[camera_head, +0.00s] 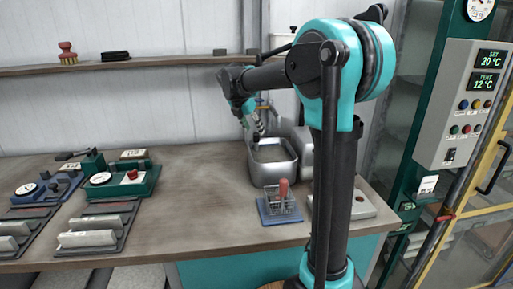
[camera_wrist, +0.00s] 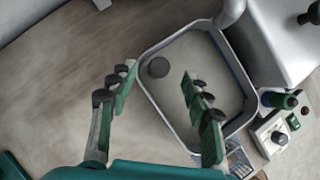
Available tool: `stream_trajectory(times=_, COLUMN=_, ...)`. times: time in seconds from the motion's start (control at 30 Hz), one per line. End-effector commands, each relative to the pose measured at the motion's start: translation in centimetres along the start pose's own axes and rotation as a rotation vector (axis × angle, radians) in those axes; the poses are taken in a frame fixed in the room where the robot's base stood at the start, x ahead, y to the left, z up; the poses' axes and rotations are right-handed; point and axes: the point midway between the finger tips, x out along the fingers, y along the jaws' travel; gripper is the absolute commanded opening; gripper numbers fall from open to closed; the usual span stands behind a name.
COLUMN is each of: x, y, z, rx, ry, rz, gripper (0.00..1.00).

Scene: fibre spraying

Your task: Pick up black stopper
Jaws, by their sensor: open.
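A dark round disc, which looks like the black stopper (camera_wrist: 158,67), lies on the floor of a grey metal basin (camera_wrist: 182,34), near its left side in the wrist view. The basin (camera_head: 270,180) stands on the bench in the head view, where I cannot make out the stopper. My gripper (camera_wrist: 159,75) is open and empty. Its two green-padded fingers are spread, with the stopper showing between and beyond their tips. In the head view my gripper (camera_head: 257,133) points down at the basin's left rear part. Its height above the stopper is hard to tell.
A grey box with buttons (camera_head: 350,207) is at right. Green and blue gauge devices (camera_head: 125,180) stand at left. The bench middle is clear. A wall shelf (camera_head: 150,64) runs behind.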

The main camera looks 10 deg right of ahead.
Motion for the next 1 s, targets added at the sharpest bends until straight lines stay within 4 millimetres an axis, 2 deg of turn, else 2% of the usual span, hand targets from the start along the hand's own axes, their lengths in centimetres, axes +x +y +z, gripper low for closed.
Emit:
stream_trajectory(times=0.33, x=4.4, y=0.1, z=-0.1, rx=0.001, ry=0.000, rz=-0.001, gripper=0.49)
stream_trajectory(times=0.67, x=5.0, y=0.1, z=-0.1, rx=0.000, ry=0.000, rz=-0.001, gripper=0.48)
stream_trajectory(times=1.0, x=5.0, y=0.1, z=-0.1, rx=0.000, ry=0.000, rz=-0.001, gripper=0.06)
